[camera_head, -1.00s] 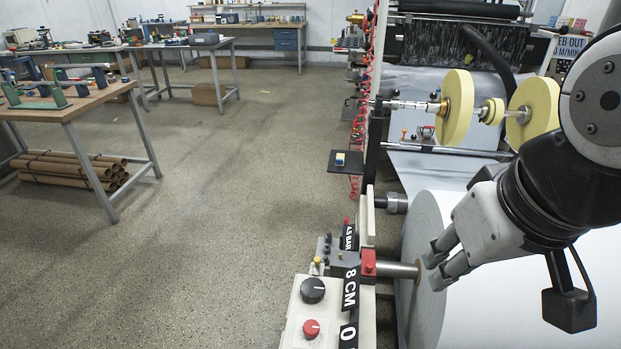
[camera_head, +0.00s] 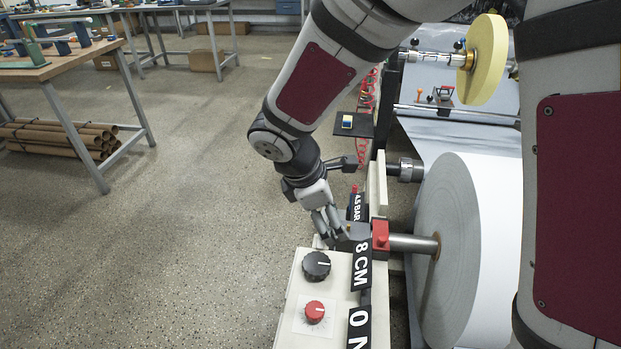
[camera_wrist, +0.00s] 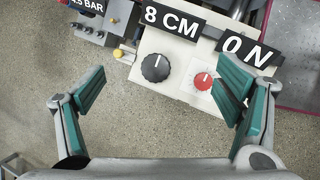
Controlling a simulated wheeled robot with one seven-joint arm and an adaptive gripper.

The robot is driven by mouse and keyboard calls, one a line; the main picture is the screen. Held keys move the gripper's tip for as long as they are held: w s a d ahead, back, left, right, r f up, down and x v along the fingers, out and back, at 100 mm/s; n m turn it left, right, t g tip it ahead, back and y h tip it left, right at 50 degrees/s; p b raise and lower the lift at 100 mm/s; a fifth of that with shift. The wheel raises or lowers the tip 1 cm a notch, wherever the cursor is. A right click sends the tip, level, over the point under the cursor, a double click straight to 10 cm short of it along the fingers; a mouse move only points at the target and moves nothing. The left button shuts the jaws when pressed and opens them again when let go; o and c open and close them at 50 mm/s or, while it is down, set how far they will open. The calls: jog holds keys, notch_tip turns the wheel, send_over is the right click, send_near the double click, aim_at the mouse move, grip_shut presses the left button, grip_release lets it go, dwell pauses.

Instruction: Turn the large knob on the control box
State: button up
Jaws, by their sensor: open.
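The large black knob (camera_head: 316,265) sits on top of the cream control box (camera_head: 287,325), with its white pointer line toward the right in the head view. The smaller red knob (camera_head: 315,311) is in front of it. In the wrist view the black knob (camera_wrist: 155,68) lies between the fingers and beyond them, and the red knob (camera_wrist: 203,81) is to its right, close to the right finger. My gripper (camera_head: 330,226) is open and empty, behind the black knob in the head view and apart from it. In the wrist view my gripper (camera_wrist: 160,98) shows both teal-padded fingers spread wide.
Signs reading 8 CM (camera_head: 361,265) and 0 N (camera_head: 359,330) stand along the box's right edge. A red block (camera_head: 380,235) and the shaft of a large paper roll (camera_head: 465,230) are right of it. Open floor (camera_head: 200,200) lies to the left.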

aim_at(316, 263)
jog(key=w+a+f+n+b, duration=0.25)
jog(key=a+f+n, duration=0.35)
jog(key=f, duration=0.7)
jog(key=shift+m, duration=0.4)
jog(key=b+x, duration=0.1)
jog(key=x, duration=0.3)
jog(key=b+x, duration=0.1)
jog(key=x, duration=0.4)
jog(key=b+x, duration=0.1)
jog(key=x, duration=0.3)
jog(key=shift+w+a+f, duration=0.15)
jog(key=shift+a+f, duration=0.1)
jog(key=shift+f, duration=0.05)
jog(key=c, duration=1.2)
